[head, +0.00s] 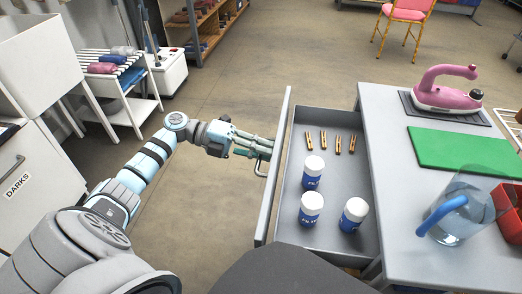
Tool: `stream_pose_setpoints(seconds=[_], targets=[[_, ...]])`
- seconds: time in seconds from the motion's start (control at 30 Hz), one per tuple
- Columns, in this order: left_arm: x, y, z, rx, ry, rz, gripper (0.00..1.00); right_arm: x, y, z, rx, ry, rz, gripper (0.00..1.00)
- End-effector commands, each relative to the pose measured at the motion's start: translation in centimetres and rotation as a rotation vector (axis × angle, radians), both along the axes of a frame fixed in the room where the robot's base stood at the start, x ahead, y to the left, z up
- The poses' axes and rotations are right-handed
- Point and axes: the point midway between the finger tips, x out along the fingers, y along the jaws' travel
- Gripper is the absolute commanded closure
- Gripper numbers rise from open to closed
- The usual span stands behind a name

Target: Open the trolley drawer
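The grey trolley drawer (338,200) is pulled well out from the trolley (398,262), its inside showing. Its tall front panel (275,185) faces left, toward my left arm. A dark handle (261,168) sits on the outer face of this panel, partly hidden by my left gripper. My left gripper (266,149) is at the handle, its pale fingers pointing right and reaching the panel. I cannot tell whether the fingers are closed around the handle. My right gripper is not in view.
The drawer holds several wooden clothes pegs (323,140) and three white-and-blue bottles (311,208). On the trolley top are a pink iron (447,92), a green mat (462,149), a clear jug (463,212) and a red box (508,210). Open floor (215,215) lies left of the drawer.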

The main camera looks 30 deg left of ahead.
Motion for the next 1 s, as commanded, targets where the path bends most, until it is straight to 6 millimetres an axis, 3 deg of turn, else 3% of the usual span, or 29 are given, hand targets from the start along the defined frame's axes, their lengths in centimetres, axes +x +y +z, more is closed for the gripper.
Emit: stream_pose_setpoints(seconds=[0.17,0.27,0.5,0.67,1.0], targets=[[-0.1,0.3,0.1,0.000,0.001,0.000,0.82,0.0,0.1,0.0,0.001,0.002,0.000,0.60],[-0.6,1.5,0.3,0.002,0.002,0.000,0.82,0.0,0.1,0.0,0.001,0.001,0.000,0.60],[-3.1,7.4,1.6,0.003,0.003,0.003,0.82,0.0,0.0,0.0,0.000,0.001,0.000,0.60],[-4.3,10.2,2.3,0.001,0.000,0.002,0.82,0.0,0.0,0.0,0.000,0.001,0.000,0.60],[-4.7,10.8,2.5,0.000,0.000,0.000,0.82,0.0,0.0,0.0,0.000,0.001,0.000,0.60]])
